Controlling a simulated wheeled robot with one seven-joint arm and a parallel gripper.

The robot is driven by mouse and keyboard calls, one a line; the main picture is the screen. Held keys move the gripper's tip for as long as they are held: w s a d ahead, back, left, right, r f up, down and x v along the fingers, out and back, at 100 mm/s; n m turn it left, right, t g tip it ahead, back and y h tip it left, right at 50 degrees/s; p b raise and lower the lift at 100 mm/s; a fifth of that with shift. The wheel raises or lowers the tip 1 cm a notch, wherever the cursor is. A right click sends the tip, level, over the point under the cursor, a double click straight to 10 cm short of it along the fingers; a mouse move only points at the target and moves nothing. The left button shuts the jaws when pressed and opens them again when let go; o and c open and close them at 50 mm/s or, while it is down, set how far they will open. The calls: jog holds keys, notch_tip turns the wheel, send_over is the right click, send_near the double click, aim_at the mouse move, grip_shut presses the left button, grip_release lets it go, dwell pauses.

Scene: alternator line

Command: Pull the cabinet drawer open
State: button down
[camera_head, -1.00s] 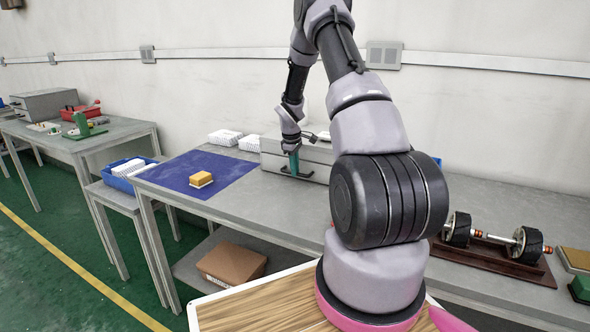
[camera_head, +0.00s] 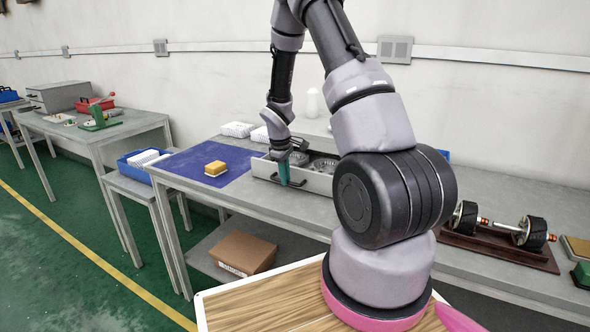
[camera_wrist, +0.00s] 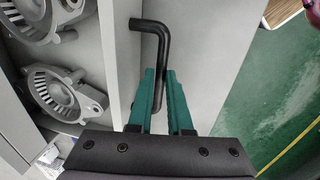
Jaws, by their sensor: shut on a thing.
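The cabinet drawer (camera_head: 318,180) is pulled out from the grey cabinet on the table, and round metal alternator parts (camera_head: 322,165) show inside it. In the wrist view, the drawer front (camera_wrist: 116,62) stands beside two of these parts (camera_wrist: 62,92). The black bar handle (camera_wrist: 156,30) runs down between the green fingers of my gripper (camera_wrist: 161,75), which is shut on it. In the head view, my gripper (camera_head: 284,172) is at the left part of the drawer front. My arm hides the right end of the drawer.
A blue mat (camera_head: 195,170) with a yellow and white block (camera_head: 215,168) lies left of the drawer. White trays (camera_head: 238,129) stand behind the mat. A rotor stand (camera_head: 500,238) is at the right. A cardboard box (camera_head: 243,253) is on the lower shelf.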

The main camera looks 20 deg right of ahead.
jog(key=s+a, duration=0.4)
jog(key=a, duration=0.1)
jog(key=s+a, duration=0.2)
jog(key=shift+a, duration=0.25)
jog(key=c, duration=0.8)
grip_release()
jog(key=shift+c, duration=0.2)
notch_tip(320, 180, up, 11)
jog(key=s+a, duration=0.1)
jog(key=shift+a+f, duration=0.2)
jog(key=shift+a, duration=0.1)
